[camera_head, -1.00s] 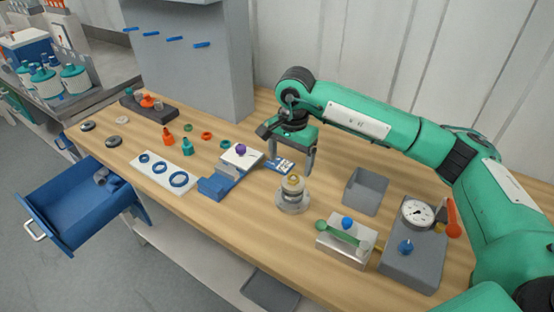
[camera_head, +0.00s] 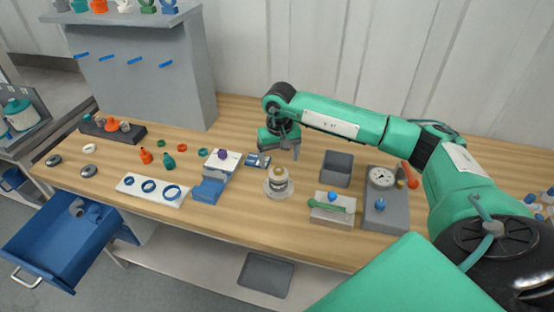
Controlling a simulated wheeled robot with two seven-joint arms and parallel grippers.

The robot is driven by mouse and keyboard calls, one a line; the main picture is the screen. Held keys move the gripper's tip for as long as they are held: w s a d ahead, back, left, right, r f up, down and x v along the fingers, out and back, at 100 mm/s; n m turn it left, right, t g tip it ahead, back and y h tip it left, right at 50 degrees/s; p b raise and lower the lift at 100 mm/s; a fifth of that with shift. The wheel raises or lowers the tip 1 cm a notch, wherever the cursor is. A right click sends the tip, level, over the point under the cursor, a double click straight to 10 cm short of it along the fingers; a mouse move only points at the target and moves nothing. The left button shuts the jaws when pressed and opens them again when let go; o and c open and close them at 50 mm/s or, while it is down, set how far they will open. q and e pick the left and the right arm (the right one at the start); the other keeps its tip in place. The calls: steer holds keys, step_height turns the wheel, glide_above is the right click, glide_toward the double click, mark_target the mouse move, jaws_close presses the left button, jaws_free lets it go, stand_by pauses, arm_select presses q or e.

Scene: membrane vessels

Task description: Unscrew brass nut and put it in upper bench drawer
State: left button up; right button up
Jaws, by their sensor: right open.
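The brass nut (camera_head: 279,171) sits on top of a round metal membrane vessel (camera_head: 279,186) that stands upright on the bench, right of centre. My right gripper (camera_head: 280,155) is open and empty, just above and behind the nut, apart from it as far as I can tell. The blue bench drawer (camera_head: 60,240) is pulled out at the lower left, with a few small grey parts (camera_head: 80,208) inside. My left gripper is not in view.
Left of the vessel are a blue clamp-like fixture (camera_head: 212,185) and a white plate with blue rings (camera_head: 150,188). To its right are an empty grey bin (camera_head: 337,168), a block with a green-handled tool (camera_head: 330,208) and a gauge unit (camera_head: 385,205). A grey shelf (camera_head: 150,80) stands behind.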

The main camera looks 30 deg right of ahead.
mark_target(279, 169)
steer(key=m+p, duration=1)
steer(key=m, duration=0.1)
steer(key=shift+s+a+r, duration=0.1)
steer(key=shift+a+r, duration=0.05)
steer(key=shift+r, duration=0.15)
step_height(279, 169, down, 4)
steer(key=b, duration=0.3)
steer(key=shift+r+m+b, duration=0.1)
steer(key=shift+m+b, duration=0.2)
steer(key=shift+b, duration=0.1)
steer(key=shift+c, duration=0.4)
